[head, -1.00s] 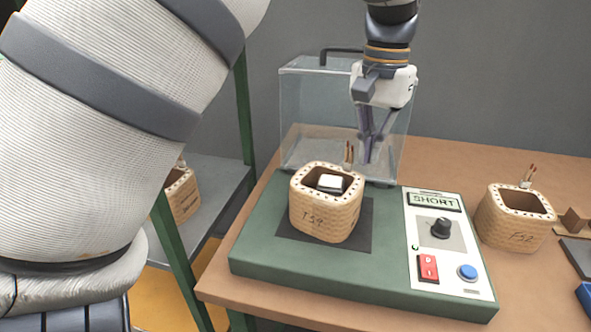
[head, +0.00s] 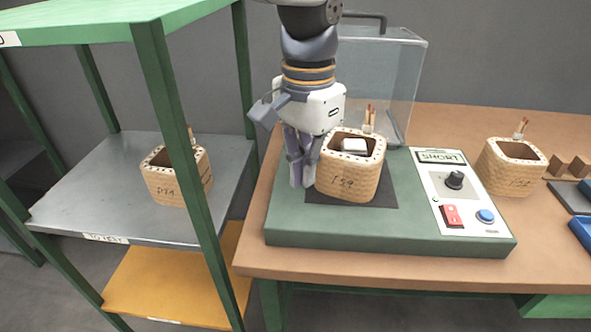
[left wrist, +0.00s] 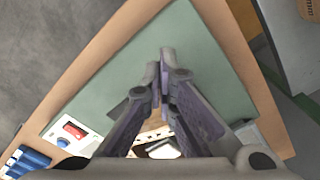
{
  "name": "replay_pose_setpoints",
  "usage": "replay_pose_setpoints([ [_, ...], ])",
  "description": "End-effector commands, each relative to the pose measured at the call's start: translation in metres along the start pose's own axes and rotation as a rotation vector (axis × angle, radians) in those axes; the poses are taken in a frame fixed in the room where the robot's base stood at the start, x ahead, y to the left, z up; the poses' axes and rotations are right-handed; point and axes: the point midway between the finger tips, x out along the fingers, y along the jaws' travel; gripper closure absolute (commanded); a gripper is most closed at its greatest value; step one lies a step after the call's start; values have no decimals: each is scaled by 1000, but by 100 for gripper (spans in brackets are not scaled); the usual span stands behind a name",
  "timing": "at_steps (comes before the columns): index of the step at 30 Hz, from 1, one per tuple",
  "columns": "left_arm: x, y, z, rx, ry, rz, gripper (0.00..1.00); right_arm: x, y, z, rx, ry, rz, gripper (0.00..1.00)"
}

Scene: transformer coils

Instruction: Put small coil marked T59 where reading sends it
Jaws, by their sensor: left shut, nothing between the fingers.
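The small tan woven coil marked T59 (head: 352,185) stands upright on the dark pad of the green tester (head: 330,228), with a pale block showing in its opening and leads at its back. The tester's display (head: 441,157) reads SHORT. My left gripper (head: 302,184) is shut and empty, pointing down just left of the coil; I cannot tell whether it touches. In the left wrist view its closed fingers (left wrist: 167,62) hang over the green tester top, and the coil's rim (left wrist: 150,137) is partly hidden behind them. My right gripper is not in view.
A green-framed rack stands left, with a grey shelf (head: 90,190) holding another coil (head: 177,175) and a yellow shelf (head: 170,285) below. A clear cover (head: 405,75) stands behind the tester. Another coil (head: 510,166) and blue bins (head: 582,232) are at right.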

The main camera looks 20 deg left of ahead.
Motion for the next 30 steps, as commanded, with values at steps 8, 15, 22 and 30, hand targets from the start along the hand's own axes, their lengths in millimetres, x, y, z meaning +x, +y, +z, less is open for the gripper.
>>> replay_pose_setpoints([
  [8,66,0,1,-1,-11,3,100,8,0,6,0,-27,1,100],
  [15,80,-1,-27,-3,-5,2,100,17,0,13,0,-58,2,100],
  [22,77,-1,-39,-3,-2,0,100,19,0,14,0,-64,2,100],
  [30,76,-1,-41,-3,-1,0,100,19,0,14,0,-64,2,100],
])
